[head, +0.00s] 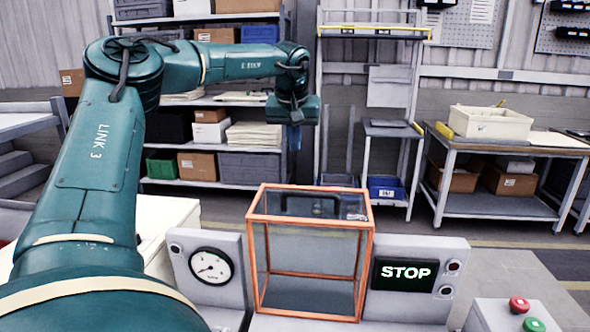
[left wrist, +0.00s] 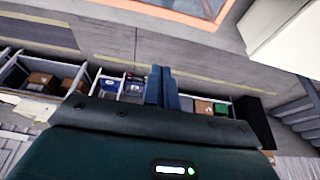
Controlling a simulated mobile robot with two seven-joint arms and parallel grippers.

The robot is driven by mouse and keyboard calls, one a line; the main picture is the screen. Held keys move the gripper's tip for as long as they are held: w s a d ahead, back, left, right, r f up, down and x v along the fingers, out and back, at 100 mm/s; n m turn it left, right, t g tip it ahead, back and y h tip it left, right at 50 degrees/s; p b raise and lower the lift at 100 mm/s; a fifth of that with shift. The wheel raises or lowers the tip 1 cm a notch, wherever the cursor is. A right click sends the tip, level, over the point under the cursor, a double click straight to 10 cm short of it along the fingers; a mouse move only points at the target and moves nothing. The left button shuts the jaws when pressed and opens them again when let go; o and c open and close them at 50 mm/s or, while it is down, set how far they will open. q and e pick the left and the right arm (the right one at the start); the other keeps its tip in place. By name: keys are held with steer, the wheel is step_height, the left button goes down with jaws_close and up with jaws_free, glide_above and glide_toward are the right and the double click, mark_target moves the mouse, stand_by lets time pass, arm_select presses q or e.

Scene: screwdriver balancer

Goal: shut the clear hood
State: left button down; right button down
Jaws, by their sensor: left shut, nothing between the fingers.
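The clear hood (head: 362,265) is a see-through box with an orange frame. It stands upright in the middle of the grey machine in the head view. A dark handle-like shape shows near its top; I cannot tell if the hood sits fully down. An orange-edged part, likely the hood, shows at the top of the left wrist view (left wrist: 182,10). My left gripper (head: 295,142) is raised beyond and above the hood, apart from it, pointing down. Its blue fingers (left wrist: 161,86) are together and empty. My right gripper is not in view.
A round gauge (head: 210,267) is left of the hood and a STOP display (head: 404,272) is right of it. A box with red and green buttons (head: 512,316) is at the lower right. Shelves (head: 215,146) and a workbench (head: 500,207) stand behind, with open floor between.

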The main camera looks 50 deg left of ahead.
arm_select(q)
step_height(320, 180, down, 9)
steer(key=p, duration=0.3)
steer(key=shift+s+f, duration=0.15)
steer(key=shift+s, duration=0.05)
stand_by(0.4)
steer(key=shift+d, duration=0.15)
